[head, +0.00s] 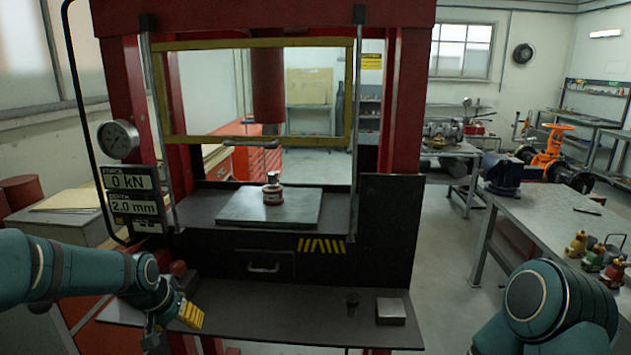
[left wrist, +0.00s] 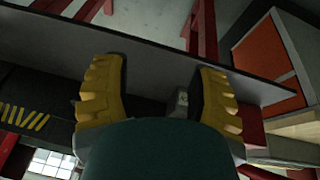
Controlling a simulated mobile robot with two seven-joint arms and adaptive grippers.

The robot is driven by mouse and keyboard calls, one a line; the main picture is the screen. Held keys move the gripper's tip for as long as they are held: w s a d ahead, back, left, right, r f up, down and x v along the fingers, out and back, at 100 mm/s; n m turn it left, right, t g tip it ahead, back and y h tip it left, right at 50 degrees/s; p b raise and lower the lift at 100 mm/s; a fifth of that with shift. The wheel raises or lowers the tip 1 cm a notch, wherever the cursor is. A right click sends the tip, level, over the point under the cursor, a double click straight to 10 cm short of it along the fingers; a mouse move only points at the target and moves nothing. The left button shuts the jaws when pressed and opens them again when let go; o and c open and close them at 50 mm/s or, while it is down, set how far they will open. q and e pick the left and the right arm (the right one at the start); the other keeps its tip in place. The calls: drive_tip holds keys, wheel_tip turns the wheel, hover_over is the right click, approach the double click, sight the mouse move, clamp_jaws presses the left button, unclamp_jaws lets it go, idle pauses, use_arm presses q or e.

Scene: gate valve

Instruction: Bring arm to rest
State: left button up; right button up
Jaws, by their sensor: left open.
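My left arm comes in from the left in the head view. Its gripper (head: 189,314), with yellow finger pads, is at the left end of the press's front shelf (head: 270,318). In the left wrist view the two yellow ridged fingers of this gripper (left wrist: 160,85) stand wide apart with nothing between them. I cannot tell whether the gripper touches the shelf. My right arm shows only as a teal link at the lower right of the head view; its gripper is out of view.
A red press frame (head: 405,100) stands ahead, with a yellow-framed guard (head: 255,43) raised. A small red-and-silver part (head: 273,188) sits on the press plate (head: 240,207). A grey block (head: 391,311) and a dark cup (head: 352,299) are on the shelf. A workbench (head: 560,225) stands right.

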use_arm(q)
drive_tip(key=s+d+f+h, duration=0.1)
drive_tip(key=s+d+f, duration=0.35)
drive_tip(key=f, duration=0.25)
drive_tip(key=s+d+f+g+h, duration=0.1)
drive_tip(key=s+d+f, duration=0.3)
drive_tip(key=d+f, duration=0.25)
drive_tip(key=s+d+f, duration=0.4)
drive_tip(key=d+f, duration=0.1)
drive_tip(key=f, duration=0.2)
drive_tip(key=s+d+f, duration=0.1)
drive_tip(key=s+f, duration=0.1)
drive_tip(key=s, duration=0.2)
drive_tip(key=s+d+f+n+g, duration=0.1)
drive_tip(key=s+d+f, duration=0.1)
drive_tip(key=s, duration=0.3)
drive_tip(key=shift+s+d+f+n+h+b, duration=0.15)
drive_tip(key=shift+d+f+n+h+b, duration=0.15)
drive_tip(key=shift+f+h+b, duration=0.1)
